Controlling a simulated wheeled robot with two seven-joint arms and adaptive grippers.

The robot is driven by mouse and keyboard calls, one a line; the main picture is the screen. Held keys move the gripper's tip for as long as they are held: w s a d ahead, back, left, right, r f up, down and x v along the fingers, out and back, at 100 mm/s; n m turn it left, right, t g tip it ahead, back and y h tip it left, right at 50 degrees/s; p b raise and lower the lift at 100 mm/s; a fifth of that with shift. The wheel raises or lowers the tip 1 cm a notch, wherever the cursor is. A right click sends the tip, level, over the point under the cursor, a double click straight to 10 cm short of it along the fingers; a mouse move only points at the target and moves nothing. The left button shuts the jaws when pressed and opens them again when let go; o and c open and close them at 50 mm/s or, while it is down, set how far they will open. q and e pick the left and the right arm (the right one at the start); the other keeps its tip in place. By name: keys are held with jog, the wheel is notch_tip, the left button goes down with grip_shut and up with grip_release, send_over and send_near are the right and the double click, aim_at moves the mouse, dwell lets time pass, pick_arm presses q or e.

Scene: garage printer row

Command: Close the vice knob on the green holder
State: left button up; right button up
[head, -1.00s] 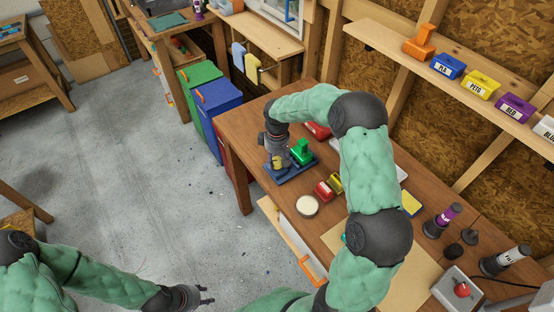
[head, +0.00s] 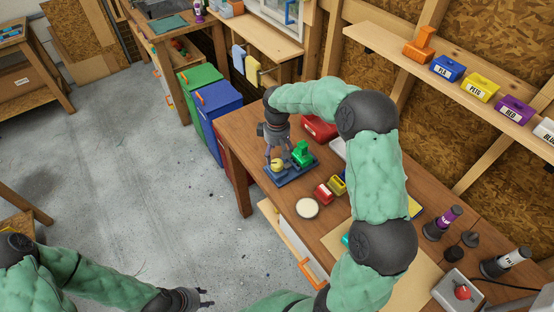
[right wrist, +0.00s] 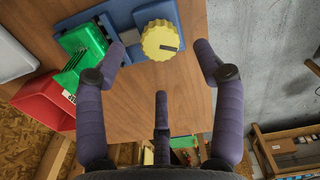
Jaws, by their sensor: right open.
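The green holder (head: 302,153) stands on a blue base (head: 292,176) near the left end of the workbench. The round yellow vice knob (head: 277,165) is on the same base, beside the holder. In the right wrist view the knob (right wrist: 160,40) has a ridged rim and a dark mark on its face; the green holder (right wrist: 84,54) is left of it. Contact with the knob cannot be told. My left gripper (head: 204,297) is open and empty over the floor.
A red bin (head: 320,128) stands behind the holder. Green (head: 200,78) and blue (head: 217,98) bins stand left of the bench.

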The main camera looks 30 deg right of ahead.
aim_at(277, 162)
notch_tip(277, 162, up, 7)
jog(key=shift+f, duration=0.15)
dwell(0.4)
